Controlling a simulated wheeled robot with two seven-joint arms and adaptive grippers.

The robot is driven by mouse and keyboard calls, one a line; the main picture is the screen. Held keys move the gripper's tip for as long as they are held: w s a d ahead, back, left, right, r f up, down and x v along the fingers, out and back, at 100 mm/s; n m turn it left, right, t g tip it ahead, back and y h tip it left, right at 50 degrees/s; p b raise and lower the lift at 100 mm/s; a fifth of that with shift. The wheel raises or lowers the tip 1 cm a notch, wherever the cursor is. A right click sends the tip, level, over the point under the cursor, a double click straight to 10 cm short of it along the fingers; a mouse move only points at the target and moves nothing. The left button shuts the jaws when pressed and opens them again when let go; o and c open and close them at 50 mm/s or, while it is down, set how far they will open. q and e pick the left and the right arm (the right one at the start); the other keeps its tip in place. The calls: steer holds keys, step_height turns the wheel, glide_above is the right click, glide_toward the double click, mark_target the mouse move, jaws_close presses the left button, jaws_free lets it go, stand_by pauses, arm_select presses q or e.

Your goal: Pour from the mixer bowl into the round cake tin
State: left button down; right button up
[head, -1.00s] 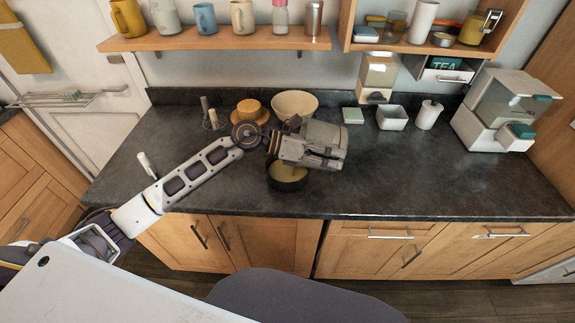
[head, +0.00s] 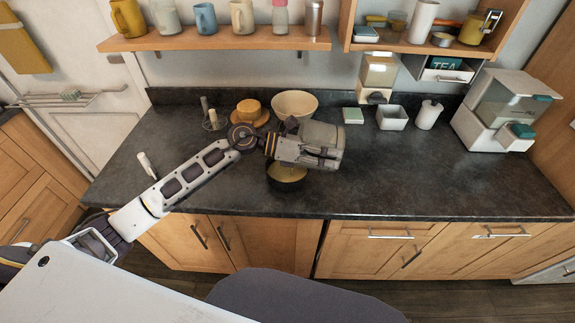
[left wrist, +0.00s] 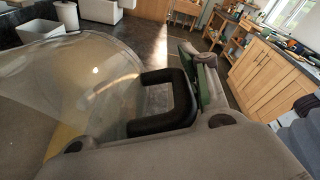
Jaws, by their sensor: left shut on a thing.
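The mixer bowl (head: 326,137) is a greyish see-through vessel, held tipped on its side above the counter. My left gripper (head: 318,155) is shut on its black handle (left wrist: 162,102), which shows between the fingers in the left wrist view. The clear bowl wall (left wrist: 85,75) fills the left of that view, with a yellowish patch low behind or inside it. The round cake tin (head: 288,186) is dark and stands on the counter just below the bowl and gripper. Yellow shows inside the tin; its far rim is partly hidden by my gripper. My right gripper is out of view.
Behind stand a cream bowl (head: 295,104), an orange cake-like thing on a stand (head: 249,112) and a white square dish (head: 392,117). A white appliance (head: 495,112) stands at the right. The counter (head: 430,175) right of the tin is clear. A shelf (head: 215,40) hangs above.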

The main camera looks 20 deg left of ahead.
arm_select(q)
steer(key=shift+w+d+f+g+y, duration=0.15)
steer(key=shift+d+f+y, duration=0.1)
steer(key=shift+d+y, duration=0.35)
steer(key=shift+w+d+f+g+y, duration=0.15)
steer(key=shift+d+f+y, duration=0.15)
steer(key=shift+d+y, duration=0.25)
steer(key=shift+w+d+f+g+y, duration=0.15)
steer(key=shift+d+f+y, duration=0.1)
steer(key=shift+d+y, duration=0.35)
steer(key=shift+w+d+f+g+y, duration=0.1)
steer(key=shift+d+g+y, duration=0.1)
steer(key=shift+d+y, duration=0.45)
steer(key=shift+w+d+g+y, duration=0.15)
steer(key=shift+d+y, duration=0.15)
steer(key=shift+y, duration=0.6)
steer(key=shift+w+d+f+g+y, duration=0.2)
steer(key=shift+d+f+y, duration=0.6)
steer(key=shift+f+y, duration=0.6)
steer(key=shift+w+d+f+g+y, duration=0.2)
steer(key=shift+d+f+y, duration=0.6)
steer(key=shift+f, duration=0.95)
steer(key=shift+w+d+f+g+y, duration=0.1)
steer(key=shift+d+f+g+y, duration=0.2)
steer(key=shift+d+f+y, duration=0.8)
steer(key=shift+a+f+g+y, duration=0.1)
steer(key=shift+f+g+y, duration=0.2)
steer(key=shift+f+y, duration=0.95)
steer(key=shift+f, duration=0.2)
